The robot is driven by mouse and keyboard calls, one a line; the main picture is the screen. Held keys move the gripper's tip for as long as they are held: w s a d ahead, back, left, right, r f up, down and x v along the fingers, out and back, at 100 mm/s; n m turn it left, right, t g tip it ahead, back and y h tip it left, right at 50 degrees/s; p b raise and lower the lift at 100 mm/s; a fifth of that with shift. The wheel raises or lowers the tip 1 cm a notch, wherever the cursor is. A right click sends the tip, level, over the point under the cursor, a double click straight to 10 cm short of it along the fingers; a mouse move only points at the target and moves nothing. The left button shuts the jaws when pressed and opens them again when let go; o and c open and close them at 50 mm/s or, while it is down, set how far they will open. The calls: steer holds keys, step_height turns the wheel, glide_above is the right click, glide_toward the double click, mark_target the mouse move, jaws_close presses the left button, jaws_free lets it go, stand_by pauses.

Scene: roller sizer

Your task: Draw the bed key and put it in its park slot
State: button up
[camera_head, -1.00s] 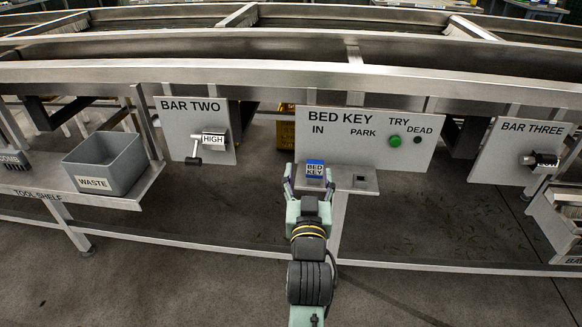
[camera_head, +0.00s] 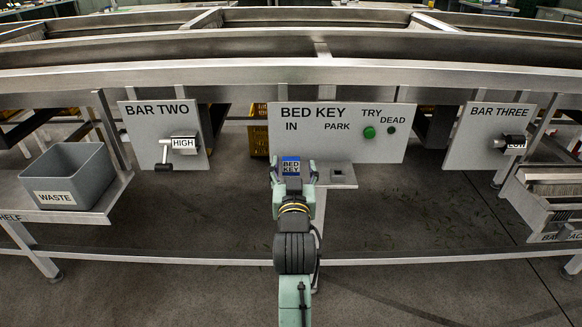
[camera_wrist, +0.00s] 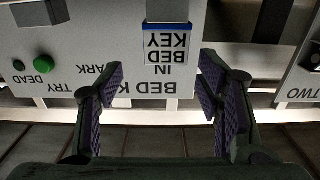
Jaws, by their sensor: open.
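The park slot is a dark square opening in a small grey ledge (camera_head: 349,181), right of the key under PARK.
A green TRY button (camera_head: 369,132) and dark DEAD lamp (camera_head: 391,130) sit on the panel. BAR TWO's lever (camera_head: 165,155) juts out at left, BAR THREE's handle (camera_head: 512,142) at right. A waste bin (camera_head: 70,177) stands far left, and a rack (camera_head: 548,196) far right.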

mark_target(291, 161)
steer(key=w, duration=0.4)
steer(key=shift+w+a+f+p, duration=0.1)
steer(key=shift+w+a+p, duration=0.15)
steer(key=shift+a+p, duration=0.1)
steer(key=c, duration=1)
